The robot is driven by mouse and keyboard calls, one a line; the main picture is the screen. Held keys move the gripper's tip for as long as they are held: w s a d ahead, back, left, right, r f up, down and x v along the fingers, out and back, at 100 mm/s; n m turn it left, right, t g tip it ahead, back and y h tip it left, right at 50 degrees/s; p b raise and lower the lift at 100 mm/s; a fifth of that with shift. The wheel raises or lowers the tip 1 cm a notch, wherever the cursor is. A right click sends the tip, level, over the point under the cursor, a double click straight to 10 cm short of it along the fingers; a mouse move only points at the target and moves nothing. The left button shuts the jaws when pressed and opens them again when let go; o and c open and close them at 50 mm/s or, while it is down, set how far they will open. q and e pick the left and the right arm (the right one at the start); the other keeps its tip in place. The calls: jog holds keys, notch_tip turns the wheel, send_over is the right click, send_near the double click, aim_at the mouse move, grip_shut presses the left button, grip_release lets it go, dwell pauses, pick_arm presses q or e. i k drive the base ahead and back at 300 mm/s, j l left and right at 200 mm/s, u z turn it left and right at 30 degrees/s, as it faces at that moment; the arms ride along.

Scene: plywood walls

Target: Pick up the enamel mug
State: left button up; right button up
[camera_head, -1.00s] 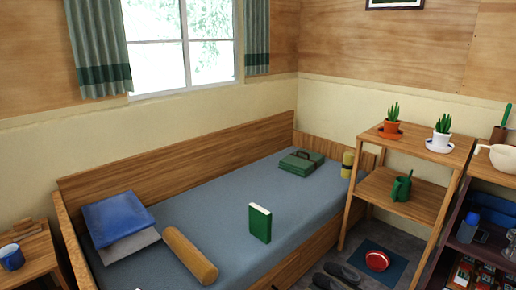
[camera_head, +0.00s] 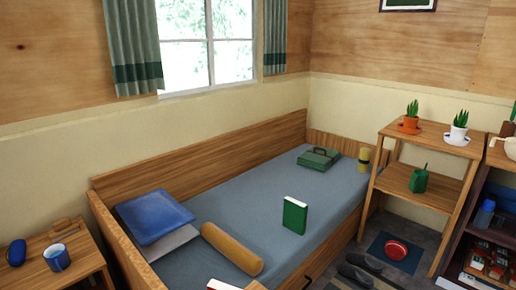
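A blue mug (camera_head: 56,257), which looks like the enamel mug, stands upright on the small wooden side table (camera_head: 86,262) at the lower left. Its handle cannot be made out clearly at this size. Neither of my grippers is in view.
A dark blue rounded item (camera_head: 16,252) and a wooden brush-like item (camera_head: 64,228) lie near the mug. The bed (camera_head: 245,215) stands right of the table, with a blue pillow (camera_head: 153,214), a tan bolster (camera_head: 232,249) and a green book (camera_head: 294,215). Shelves (camera_head: 425,185) stand at the right.

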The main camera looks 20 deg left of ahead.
aim_at(57, 257)
jog(key=k+j, duration=0.15)
jog(key=j, duration=0.25)
jog(key=k+j, duration=0.15)
jog(key=j, duration=0.25)
jog(key=k+j, duration=0.15)
jog(key=j, duration=0.25)
jog(key=k+j, duration=0.15)
jog(key=j, duration=0.25)
jog(key=k+j, duration=0.15)
jog(key=j, duration=0.25)
jog(key=i+j, duration=0.6)
jog(key=i, duration=0.1)
